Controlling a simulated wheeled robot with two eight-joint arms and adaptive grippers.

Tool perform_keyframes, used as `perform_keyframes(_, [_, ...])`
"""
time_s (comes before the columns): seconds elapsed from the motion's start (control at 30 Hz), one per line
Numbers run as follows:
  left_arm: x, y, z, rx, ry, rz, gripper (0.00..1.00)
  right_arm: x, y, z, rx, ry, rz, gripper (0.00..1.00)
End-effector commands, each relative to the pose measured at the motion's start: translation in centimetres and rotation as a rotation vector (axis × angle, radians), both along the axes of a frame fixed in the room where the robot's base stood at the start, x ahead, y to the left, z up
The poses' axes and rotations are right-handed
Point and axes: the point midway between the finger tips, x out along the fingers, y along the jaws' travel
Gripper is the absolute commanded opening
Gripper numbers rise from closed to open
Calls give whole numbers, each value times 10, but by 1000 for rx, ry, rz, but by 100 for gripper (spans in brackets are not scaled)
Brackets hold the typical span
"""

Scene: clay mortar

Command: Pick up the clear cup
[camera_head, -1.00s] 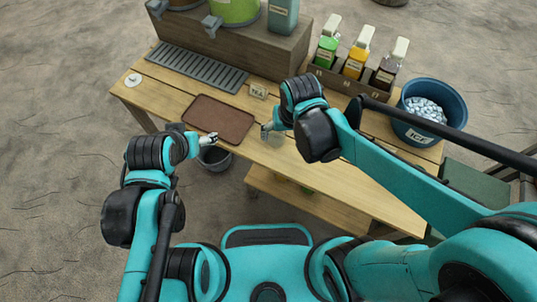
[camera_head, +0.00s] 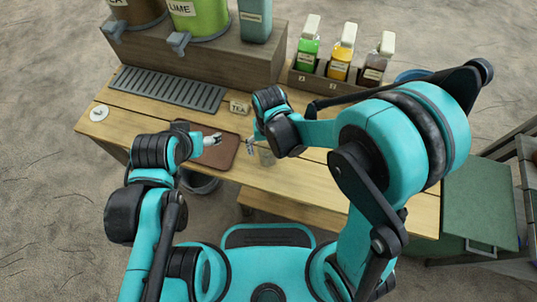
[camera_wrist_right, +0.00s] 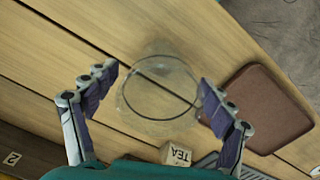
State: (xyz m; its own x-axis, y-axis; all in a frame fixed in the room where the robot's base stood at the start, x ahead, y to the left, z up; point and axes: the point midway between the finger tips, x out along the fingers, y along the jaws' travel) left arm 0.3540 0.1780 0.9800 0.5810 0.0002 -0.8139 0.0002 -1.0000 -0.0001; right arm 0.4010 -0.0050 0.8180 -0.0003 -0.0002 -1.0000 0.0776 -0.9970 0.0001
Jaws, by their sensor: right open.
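The clear cup (camera_wrist_right: 158,95) is see-through, with a round rim, and stands on the wooden table in the right wrist view. In the head view the cup (camera_head: 267,156) is faint, just beside my right gripper (camera_head: 251,147). My right gripper is open in the wrist view (camera_wrist_right: 157,82), with one finger on each side of the cup. The right finger looks very close to the cup's wall; I cannot tell whether it touches. My left gripper (camera_head: 212,140) is over the brown tray; its jaw opening is too small to judge.
The brown tray (camera_head: 226,155) lies left of the cup. A small TEA sign (camera_head: 239,107) stands behind it. A metal drip grate (camera_head: 165,88), dispensers and a bottle rack (camera_head: 318,83) line the back. A blue bucket (camera_head: 411,75) is partly hidden by my right arm.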

Motion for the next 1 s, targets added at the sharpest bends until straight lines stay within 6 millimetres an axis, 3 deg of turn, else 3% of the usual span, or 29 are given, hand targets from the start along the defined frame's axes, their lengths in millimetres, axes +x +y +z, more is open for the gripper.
perform_keyframes(0.23, [0,0,-1,0,0,0,77,0,0,-4,0,-1,0,83])
perform_keyframes(0.27, [0,0,-1,0,0,0,77,0,0,-4,0,-1,0,77])
perform_keyframes(0.43, [0,0,-1,0,0,0,77,0,0,-4,0,-1,1,32])
perform_keyframes(0.47, [0,0,-1,0,0,0,77,0,0,-4,0,-1,1,29])
perform_keyframes(0.83, [0,0,-1,0,0,0,77,0,0,-3,0,0,1,29])
perform_keyframes(1.0, [0,0,6,0,0,0,77,0,0,10,0,0,1,29])
